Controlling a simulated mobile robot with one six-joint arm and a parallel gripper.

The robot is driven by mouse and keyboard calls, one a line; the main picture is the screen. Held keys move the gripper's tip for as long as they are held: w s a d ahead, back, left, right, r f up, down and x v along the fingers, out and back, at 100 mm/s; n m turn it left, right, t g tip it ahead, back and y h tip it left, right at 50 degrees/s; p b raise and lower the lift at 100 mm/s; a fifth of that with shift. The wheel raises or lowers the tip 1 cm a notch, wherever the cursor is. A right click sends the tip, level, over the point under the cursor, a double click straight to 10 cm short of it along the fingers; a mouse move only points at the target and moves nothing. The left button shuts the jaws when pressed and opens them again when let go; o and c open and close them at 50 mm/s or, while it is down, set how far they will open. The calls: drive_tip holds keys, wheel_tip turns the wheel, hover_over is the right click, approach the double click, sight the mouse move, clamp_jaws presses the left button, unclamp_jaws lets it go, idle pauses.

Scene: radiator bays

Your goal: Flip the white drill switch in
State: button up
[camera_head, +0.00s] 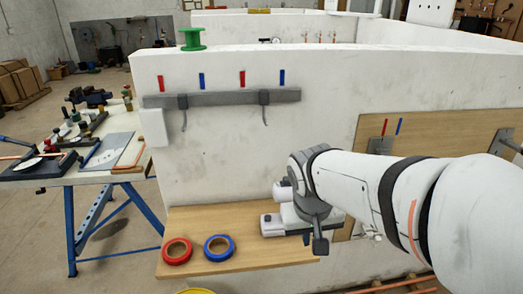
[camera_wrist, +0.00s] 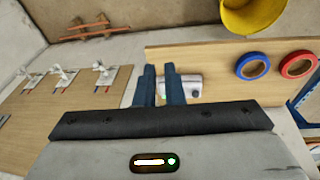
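A small white box-shaped unit (camera_wrist: 187,84) lies on the wooden shelf in the wrist view, with a small greenish spot on its face. It looks like the drill switch, but its lever cannot be made out. In the head view it is the pale box (camera_head: 272,226) with a dark knob, partly hidden by my arm. My gripper (camera_wrist: 160,68) has two dark blue fingers with a narrow gap between them, and nothing is clearly held. The fingers overlap the unit's left end in the wrist view; I cannot tell whether they touch it. In the head view my gripper (camera_head: 318,240) is mostly hidden.
Red tape (camera_head: 177,251) and blue tape (camera_head: 219,247) rolls lie on the wooden shelf (camera_head: 205,219) left of the unit. A yellow container (camera_wrist: 252,14) is near the shelf. A wooden panel (camera_wrist: 70,100) with several white valves is at left. The white wall (camera_head: 220,140) stands behind.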

drive_tip(key=w+a+r+h+p, duration=0.1)
drive_tip(key=w, duration=0.2)
drive_tip(key=w+a+r+p, duration=0.1)
drive_tip(key=w+a+r, duration=0.1)
drive_tip(key=w, duration=0.2)
drive_tip(key=w+a+r+h+p, duration=0.1)
drive_tip(key=w, duration=0.3)
drive_tip(key=shift+w+a+r+t+h+p, duration=0.15)
drive_tip(key=shift+a+t+h+p, duration=0.15)
drive_tip(key=shift+a+t+p, duration=0.1)
clamp_jaws()
drive_tip(key=w+a+t+h+p, duration=0.1)
drive_tip(key=w+a+p, duration=0.1)
drive_tip(key=w+a, duration=0.6)
drive_tip(key=shift+w+r+m+t+h+p, duration=0.3)
drive_tip(key=shift+w+r+t+p, duration=0.1)
drive_tip(key=shift+w+r, duration=0.1)
drive_tip(key=shift+d+f, duration=0.1)
drive_tip(key=shift+f, duration=0.05)
drive_tip(key=p, duration=0.4)
approach(281, 183)
drive_tip(key=a+x, duration=0.1)
drive_tip(key=x, duration=0.4)
drive_tip(key=shift+d+f, duration=0.1)
drive_tip(key=shift+d, duration=0.3)
drive_tip(key=shift+w+d+f, duration=0.15)
drive_tip(key=shift+d, duration=0.05)
